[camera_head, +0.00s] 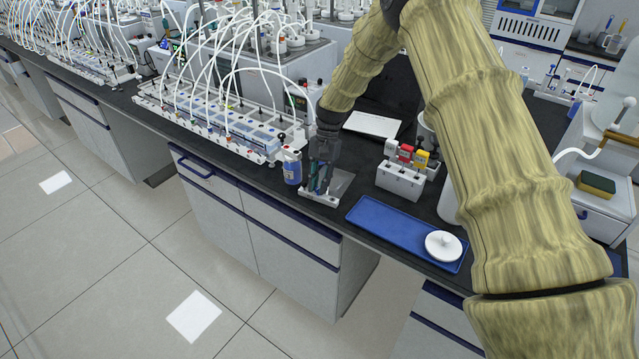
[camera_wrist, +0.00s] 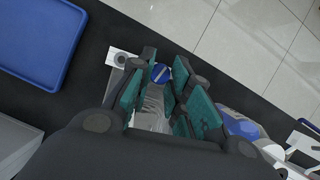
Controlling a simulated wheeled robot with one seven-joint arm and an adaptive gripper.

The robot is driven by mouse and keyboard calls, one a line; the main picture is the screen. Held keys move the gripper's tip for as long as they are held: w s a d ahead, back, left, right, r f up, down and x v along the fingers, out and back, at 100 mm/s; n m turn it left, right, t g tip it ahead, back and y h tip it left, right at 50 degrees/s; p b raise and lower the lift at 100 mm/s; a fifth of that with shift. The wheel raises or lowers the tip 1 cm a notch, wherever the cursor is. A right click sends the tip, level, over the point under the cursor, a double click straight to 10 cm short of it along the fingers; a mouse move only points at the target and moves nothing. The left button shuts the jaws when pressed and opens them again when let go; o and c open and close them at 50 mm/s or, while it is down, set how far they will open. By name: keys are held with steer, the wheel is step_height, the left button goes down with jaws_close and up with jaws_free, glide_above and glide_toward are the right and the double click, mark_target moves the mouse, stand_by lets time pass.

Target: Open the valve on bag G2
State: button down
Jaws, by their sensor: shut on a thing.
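My gripper (camera_head: 318,176) reaches down over the bench near its front edge. In the wrist view its teal-padded fingers (camera_wrist: 164,88) are closed in around a small valve with a round blue knob (camera_wrist: 161,73). The knob shows between the fingertips, with a light line across its top. A silvery bag (camera_head: 341,184) lies flat on a white holder under and beside my gripper. My fingers hide much of the bag and valve. No G2 label can be read.
A blue-labelled bottle (camera_head: 292,167) stands close left of my gripper. A white rack with red and yellow-topped items (camera_head: 402,178) stands to the right. A blue tray (camera_head: 385,228) bears a white lidded dish (camera_head: 443,246). White tubes arch over the reactor row (camera_head: 215,120) at left.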

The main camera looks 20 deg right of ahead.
stand_by(0.8)
steer(key=c, duration=1.3)
jaws_free()
steer(key=v, duration=1.2)
steer(key=shift+s, duration=0.1)
